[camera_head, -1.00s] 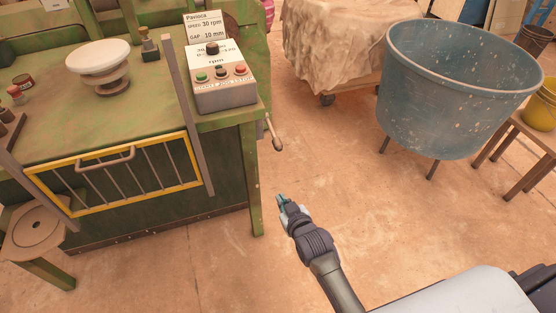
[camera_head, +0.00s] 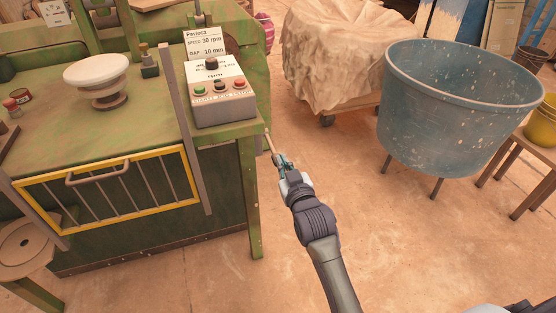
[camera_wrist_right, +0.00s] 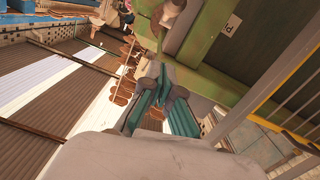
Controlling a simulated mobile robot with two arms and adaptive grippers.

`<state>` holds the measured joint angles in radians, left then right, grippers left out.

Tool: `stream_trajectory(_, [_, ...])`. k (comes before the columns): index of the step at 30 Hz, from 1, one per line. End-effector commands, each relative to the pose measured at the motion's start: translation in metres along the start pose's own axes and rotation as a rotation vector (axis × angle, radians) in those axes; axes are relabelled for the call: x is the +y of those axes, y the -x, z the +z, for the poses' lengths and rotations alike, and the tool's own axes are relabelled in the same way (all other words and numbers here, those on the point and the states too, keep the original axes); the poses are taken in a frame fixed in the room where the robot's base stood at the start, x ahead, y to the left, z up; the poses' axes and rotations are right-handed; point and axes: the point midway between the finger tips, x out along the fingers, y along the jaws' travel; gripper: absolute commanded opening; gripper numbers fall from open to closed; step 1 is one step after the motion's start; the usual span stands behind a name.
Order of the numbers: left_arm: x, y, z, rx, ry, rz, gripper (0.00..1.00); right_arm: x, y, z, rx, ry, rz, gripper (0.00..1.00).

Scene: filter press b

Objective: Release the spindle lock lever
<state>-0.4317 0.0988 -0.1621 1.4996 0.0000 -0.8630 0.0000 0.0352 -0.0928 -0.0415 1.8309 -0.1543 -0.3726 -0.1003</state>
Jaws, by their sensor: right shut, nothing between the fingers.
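The spindle lock lever (camera_head: 269,142) is a thin rod on the right side of the green machine, just below the control box corner. Its lower end is partly hidden by my right gripper. My right gripper (camera_head: 280,160) is right at the lever's lower end in the head view. I cannot tell whether they touch. In the right wrist view, the teal fingers of my right gripper (camera_wrist_right: 162,82) converge, shut with nothing held. The machine's green frame lies just beyond them. My left gripper is not in view.
The control box (camera_head: 221,100) stands on the green machine table (camera_head: 150,120) above the lever. A yellow-framed guard (camera_head: 110,178) covers the machine's front. A blue tub (camera_head: 455,110) and a cloth-covered load (camera_head: 340,55) stand to the right. The floor between is free.

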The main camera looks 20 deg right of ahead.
Motion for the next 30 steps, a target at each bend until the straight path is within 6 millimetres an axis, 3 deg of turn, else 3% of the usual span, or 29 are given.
stream_trajectory(8, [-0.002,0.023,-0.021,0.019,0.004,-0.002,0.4,-0.001,-0.061,0.001,0.001,-0.001,-0.001,0.0])
stream_trajectory(10, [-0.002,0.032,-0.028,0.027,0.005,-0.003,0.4,-0.001,-0.063,0.017,-0.004,0.0,-0.001,0.0])
stream_trajectory(15, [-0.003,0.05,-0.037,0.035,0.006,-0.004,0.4,-0.001,-0.067,0.034,-0.001,-0.001,-0.001,0.0])
stream_trajectory(30, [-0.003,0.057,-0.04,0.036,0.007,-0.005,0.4,0.0,-0.068,0.039,0.001,-0.001,0.0,0.0])
